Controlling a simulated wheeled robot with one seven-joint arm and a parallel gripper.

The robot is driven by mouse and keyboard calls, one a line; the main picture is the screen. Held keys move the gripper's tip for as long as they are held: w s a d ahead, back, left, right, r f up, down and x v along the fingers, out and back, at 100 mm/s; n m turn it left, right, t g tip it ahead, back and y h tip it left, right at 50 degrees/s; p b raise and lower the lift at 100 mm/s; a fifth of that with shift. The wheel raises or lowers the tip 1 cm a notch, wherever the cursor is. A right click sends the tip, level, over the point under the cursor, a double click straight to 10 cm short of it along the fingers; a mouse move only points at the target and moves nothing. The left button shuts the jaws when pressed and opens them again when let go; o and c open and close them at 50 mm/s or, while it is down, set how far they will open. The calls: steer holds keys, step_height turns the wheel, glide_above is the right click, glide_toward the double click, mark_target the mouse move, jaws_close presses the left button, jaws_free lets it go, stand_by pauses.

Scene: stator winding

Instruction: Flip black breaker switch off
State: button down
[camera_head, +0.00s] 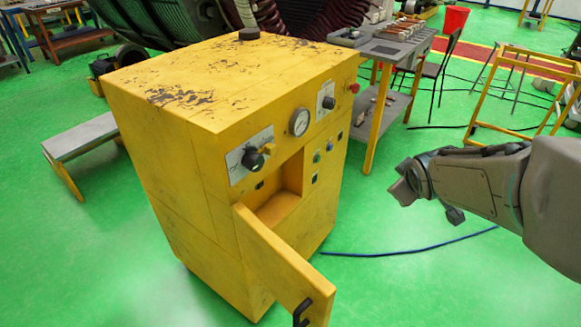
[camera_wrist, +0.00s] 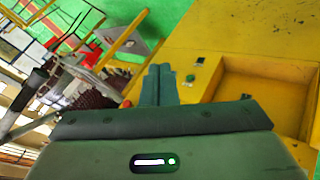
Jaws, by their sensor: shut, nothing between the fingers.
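The yellow cabinet (camera_head: 150,150) stands in the middle of the head view, with its front door (camera_head: 285,262) hanging open below a recess (camera_head: 275,200). A small black switch (camera_head: 259,186) shows at the recess's left side; it is too small to tell its position. A black rotary knob (camera_head: 253,160) on a white plate is above it, and a second black knob (camera_head: 328,102) is farther right. My gripper (camera_head: 402,190) is shut and empty, in the air to the right of the cabinet and apart from it. In the wrist view its fingers (camera_wrist: 160,78) are together.
A round gauge (camera_head: 299,122) sits between the knobs. Green buttons, one also in the wrist view (camera_wrist: 190,78), are right of the recess. A grey table (camera_head: 405,50) stands behind the cabinet. A blue cable (camera_head: 410,250) crosses the green floor. The open door juts forward.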

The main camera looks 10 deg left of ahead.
steer(key=w+a+f+n+t+y+b, duration=0.2)
steer(key=w+a+f+n+y+b, duration=0.65)
steer(key=w+a+f, duration=0.45)
steer(key=s+a+f+n+g+y+b, duration=0.2)
steer(key=a+f+n+g+y+b, duration=0.1)
steer(key=a+f+n+y+b, duration=0.6)
step_height(320, 180, down, 3)
steer(key=a+n+b, duration=0.1)
steer(key=a+n, duration=0.1)
steer(key=n, duration=0.2)
steer(key=shift+s+a+f+y, duration=0.2)
steer(key=shift+s+a+y, duration=0.15)
steer(key=shift+s, duration=0.05)
steer(key=shift+a, duration=0.1)
steer(key=b+x, duration=0.2)
steer(key=x, duration=1.2)
